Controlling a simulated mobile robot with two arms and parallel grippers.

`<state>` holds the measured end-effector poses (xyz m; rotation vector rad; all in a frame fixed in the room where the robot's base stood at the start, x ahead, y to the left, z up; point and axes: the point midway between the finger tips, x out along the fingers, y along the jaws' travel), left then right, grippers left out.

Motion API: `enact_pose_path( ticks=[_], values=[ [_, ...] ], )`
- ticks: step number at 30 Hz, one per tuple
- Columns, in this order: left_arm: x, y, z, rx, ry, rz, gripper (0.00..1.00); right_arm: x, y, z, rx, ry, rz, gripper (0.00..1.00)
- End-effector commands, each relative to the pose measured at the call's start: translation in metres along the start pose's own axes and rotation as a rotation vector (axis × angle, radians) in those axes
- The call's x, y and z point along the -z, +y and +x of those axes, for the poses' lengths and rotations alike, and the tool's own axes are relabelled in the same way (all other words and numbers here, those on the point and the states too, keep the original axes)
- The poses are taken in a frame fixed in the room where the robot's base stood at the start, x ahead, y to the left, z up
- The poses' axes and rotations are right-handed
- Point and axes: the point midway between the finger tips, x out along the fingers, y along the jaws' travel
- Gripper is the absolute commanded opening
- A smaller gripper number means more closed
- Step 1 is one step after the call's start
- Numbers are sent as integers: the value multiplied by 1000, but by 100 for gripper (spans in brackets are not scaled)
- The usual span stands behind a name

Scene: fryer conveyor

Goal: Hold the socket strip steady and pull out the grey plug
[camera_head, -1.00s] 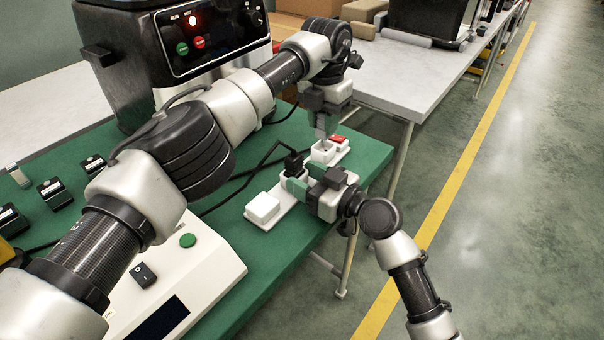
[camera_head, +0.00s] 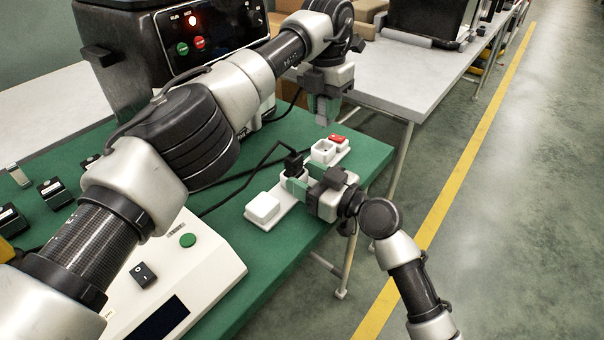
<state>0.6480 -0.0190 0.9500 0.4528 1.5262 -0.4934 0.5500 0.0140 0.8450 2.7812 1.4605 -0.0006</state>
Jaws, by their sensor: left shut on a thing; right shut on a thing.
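The white socket strip (camera_head: 283,207) lies on the green table top, running diagonally towards its right edge. A red switch (camera_head: 337,139) sits at its far end, and the socket next to it (camera_head: 323,150) is empty. A black plug (camera_head: 293,163) is in a nearer socket. My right gripper (camera_head: 300,183) is shut on the strip around its middle, beside the black plug. My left gripper (camera_head: 325,112) is raised above the far end of the strip, apart from it, and shut on the grey plug. The fingers mostly hide the plug.
A white square block (camera_head: 263,206) forms the strip's near end. A black cable runs left from the black plug. A cream control box (camera_head: 190,262) with a green button stands in front left, and a black fryer unit (camera_head: 180,50) behind. The floor at the right is clear.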

Motion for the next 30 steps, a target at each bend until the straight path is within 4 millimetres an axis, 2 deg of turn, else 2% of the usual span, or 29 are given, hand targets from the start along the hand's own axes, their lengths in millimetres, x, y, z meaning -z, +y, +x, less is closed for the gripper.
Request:
enact_pose_path(
  ticks=[3,4,9,10,20,23,30],
  values=[
    [0,0,0,0,0,0,0,-2,0,0,0,-4,-1,14],
    [0,0,0,0,0,0,0,-2,0,0,0,-4,-1,53],
    [0,0,0,0,0,0,0,-1,0,0,0,-3,-1,79],
    [0,0,0,0,0,0,0,-1,0,0,0,-2,0,82],
    [0,0,0,0,0,0,0,-1,0,-4,-1,-1,0,82],
    [0,0,0,0,0,0,0,-1,1,-17,-2,-2,-1,82],
    [0,0,0,0,0,0,0,-2,0,-68,-1,-6,-2,82]
  ],
)
